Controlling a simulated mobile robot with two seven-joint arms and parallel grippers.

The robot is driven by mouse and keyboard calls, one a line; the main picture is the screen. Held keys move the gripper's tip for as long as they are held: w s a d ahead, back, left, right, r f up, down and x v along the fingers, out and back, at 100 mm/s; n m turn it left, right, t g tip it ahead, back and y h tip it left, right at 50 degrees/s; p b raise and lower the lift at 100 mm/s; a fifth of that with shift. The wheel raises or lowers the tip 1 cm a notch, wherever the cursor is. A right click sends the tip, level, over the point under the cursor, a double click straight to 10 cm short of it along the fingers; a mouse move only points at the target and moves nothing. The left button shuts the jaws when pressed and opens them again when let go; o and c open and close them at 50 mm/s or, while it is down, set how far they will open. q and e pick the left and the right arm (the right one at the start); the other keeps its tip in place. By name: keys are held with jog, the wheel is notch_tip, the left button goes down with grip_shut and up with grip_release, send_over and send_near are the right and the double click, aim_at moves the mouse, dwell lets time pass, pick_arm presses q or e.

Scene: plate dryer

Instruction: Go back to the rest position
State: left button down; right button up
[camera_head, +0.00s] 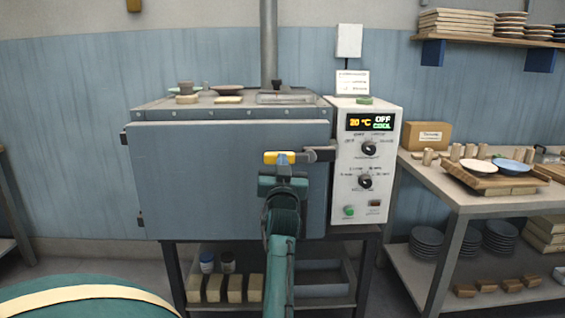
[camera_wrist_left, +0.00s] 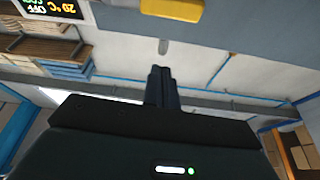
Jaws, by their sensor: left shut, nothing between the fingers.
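The grey-blue dryer (camera_head: 230,180) stands ahead with its broad front door closed or nearly so. My left gripper (camera_head: 284,172) is in front of the door, just below the handle in the picture. In the left wrist view its two dark fingers (camera_wrist_left: 162,82) are together and empty, and the yellow handle (camera_wrist_left: 172,9) shows apart from them at the top edge. My right gripper is not in view.
The control box (camera_head: 367,165) reads 20 °C, OFF and COOL. A bench (camera_head: 462,205) with plates on a wooden board stands at the right. Blocks and jars fill the shelf below the dryer. Open floor (camera_head: 90,262) shows at the left.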

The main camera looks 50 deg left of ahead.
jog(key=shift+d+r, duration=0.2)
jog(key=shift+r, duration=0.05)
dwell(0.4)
